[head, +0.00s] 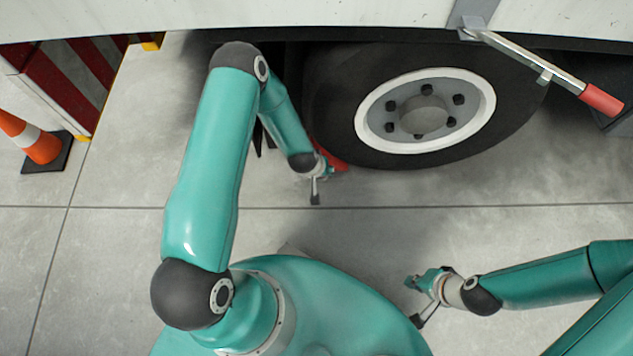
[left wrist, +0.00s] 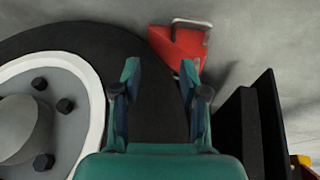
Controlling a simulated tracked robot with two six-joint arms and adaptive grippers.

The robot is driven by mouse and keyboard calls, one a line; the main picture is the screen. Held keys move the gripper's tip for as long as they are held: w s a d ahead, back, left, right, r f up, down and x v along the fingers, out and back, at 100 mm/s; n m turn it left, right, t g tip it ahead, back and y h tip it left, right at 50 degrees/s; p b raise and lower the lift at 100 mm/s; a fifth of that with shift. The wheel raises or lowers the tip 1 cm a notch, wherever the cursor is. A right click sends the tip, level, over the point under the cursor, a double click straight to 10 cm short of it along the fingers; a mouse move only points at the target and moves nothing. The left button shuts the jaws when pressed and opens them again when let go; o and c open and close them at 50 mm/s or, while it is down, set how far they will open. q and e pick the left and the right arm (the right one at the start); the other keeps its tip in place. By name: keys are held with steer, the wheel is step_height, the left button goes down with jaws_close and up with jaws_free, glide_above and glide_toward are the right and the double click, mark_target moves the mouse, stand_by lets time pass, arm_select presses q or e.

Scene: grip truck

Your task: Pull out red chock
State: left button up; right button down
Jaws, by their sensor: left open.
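The red chock (head: 334,159) sits on the floor against the left side of the black truck tire (head: 322,100), partly hidden by my left gripper in the head view. In the left wrist view the red chock (left wrist: 178,46) lies beyond the fingertips, with a pale metal handle (left wrist: 192,22) on its far side. My left gripper (head: 323,184) is beside the chock, and its fingers (left wrist: 160,72) are open with nothing held between them. The right fingertip overlaps the chock's near edge in the picture; contact cannot be told. My right gripper (head: 418,301) is open and empty over bare floor.
The white-rimmed wheel (head: 362,117) stands close to my left gripper. A dark upright plate (left wrist: 270,125) is to the right in the left wrist view. A lever with a red grip (head: 601,101) hangs at upper right. An orange cone (head: 38,146) stands far left. The front floor is clear.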

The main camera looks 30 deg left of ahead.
arm_select(q)
steer(key=w+a+f+y+b, duration=0.1)
steer(key=w+a+f+b, duration=0.1)
steer(key=f, duration=0.4)
steer(key=shift+w+a+n+t+b, duration=0.2)
steer(key=shift+a+n+t+b, duration=0.15)
steer(key=shift+a+b, duration=0.2)
arm_select(e)
step_height(320, 180, down, 5)
steer(key=shift+f, duration=0.1)
arm_select(q)
steer(key=shift+f, duration=0.25)
steer(key=b+x, duration=0.7)
steer(key=x, duration=0.9)
steer(key=shift+w+f, duration=0.1)
steer(key=shift+f, duration=0.25)
arm_select(e)
step_height(320, 180, down, 7)
steer(key=shift+f, duration=0.2)
arm_select(q)
steer(key=shift+c, duration=0.3)
jaws_close()
